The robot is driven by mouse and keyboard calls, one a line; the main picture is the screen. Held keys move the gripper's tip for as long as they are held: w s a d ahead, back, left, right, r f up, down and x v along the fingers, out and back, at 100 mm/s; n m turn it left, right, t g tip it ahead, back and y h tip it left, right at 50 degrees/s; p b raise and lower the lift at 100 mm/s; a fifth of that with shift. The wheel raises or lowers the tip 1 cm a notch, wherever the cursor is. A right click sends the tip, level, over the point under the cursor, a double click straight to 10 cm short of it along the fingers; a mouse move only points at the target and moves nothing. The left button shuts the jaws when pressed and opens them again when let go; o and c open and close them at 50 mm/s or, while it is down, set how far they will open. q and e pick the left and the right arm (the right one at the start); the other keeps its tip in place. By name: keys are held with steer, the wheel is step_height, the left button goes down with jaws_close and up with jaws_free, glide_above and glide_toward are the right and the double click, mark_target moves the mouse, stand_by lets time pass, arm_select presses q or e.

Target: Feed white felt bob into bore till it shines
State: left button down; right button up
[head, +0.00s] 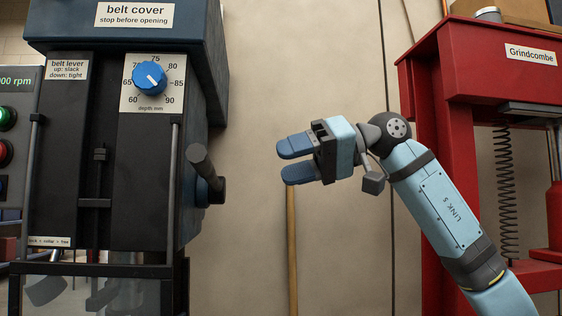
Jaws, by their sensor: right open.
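No white felt bob and no bore show in this view. My right gripper (284,162) comes in from the right. Its two blue fingers point left and are apart, with nothing between them. It hangs in front of the wall, to the right of a dark machine (140,215) and apart from it. A grey handle (202,165) on a blue hub sticks out of the machine's right side, left of the fingers. A blue depth knob (149,77) sits on a white scale plate on the machine's front. My left gripper is out of view.
A belt cover (128,38) tops the machine; a belt lever (100,155) is on its front. Green and red buttons (6,117) are at the far left. A red press frame (435,100) stands at right. A wooden pole (292,250) is below my fingers.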

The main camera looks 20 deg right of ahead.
steer(key=shift+w+d, duration=0.15)
steer(key=shift+d, duration=0.65)
